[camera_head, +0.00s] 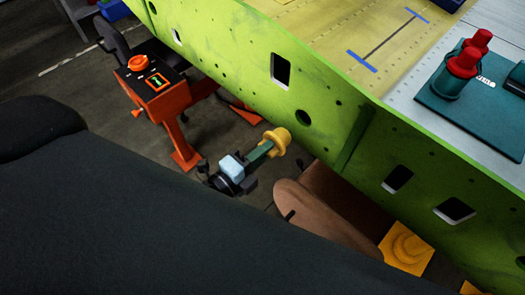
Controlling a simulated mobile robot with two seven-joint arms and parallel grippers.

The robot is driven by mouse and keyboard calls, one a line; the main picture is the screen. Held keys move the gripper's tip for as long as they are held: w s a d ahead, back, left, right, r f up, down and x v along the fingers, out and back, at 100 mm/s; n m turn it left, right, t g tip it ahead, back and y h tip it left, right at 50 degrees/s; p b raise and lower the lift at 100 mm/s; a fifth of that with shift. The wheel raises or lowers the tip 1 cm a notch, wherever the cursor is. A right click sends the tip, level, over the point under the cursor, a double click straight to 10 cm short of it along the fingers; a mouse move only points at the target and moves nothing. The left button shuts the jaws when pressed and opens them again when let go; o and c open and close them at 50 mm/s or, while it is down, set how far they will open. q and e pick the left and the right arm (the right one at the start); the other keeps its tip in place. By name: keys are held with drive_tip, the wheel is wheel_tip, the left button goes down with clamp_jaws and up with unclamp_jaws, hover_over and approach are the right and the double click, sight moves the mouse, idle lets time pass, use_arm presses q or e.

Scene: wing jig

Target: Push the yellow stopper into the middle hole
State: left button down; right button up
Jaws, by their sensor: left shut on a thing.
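The yellow stopper (278,140) is a rounded yellow piece at the end of a dark green bar. My left gripper (254,158) is shut on it, just below and to the left of a dark round hole (303,118) in the green panel (230,60). The stopper is apart from that hole in the picture; the depth between them is hard to judge. Another dark round hole (152,7) shows at the upper left of the panel. I cannot tell for sure which hole is the middle one. My right gripper is not in view.
The panel also has rectangular cutouts (281,70) and small holes. An orange stand (160,95) is at the left. A brown rounded object (320,210) and a yellow block (405,250) are below the panel. A teal board (470,95) with red-topped cylinders lies above right.

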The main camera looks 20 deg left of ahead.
sight(280, 138)
use_arm(q)
drive_tip(key=shift+p+x, duration=0.3)
drive_tip(key=shift+x, duration=2.05)
drive_tip(key=shift+w+d, duration=0.15)
drive_tip(key=shift+w, duration=0.25)
drive_tip(key=shift+x, duration=2.35)
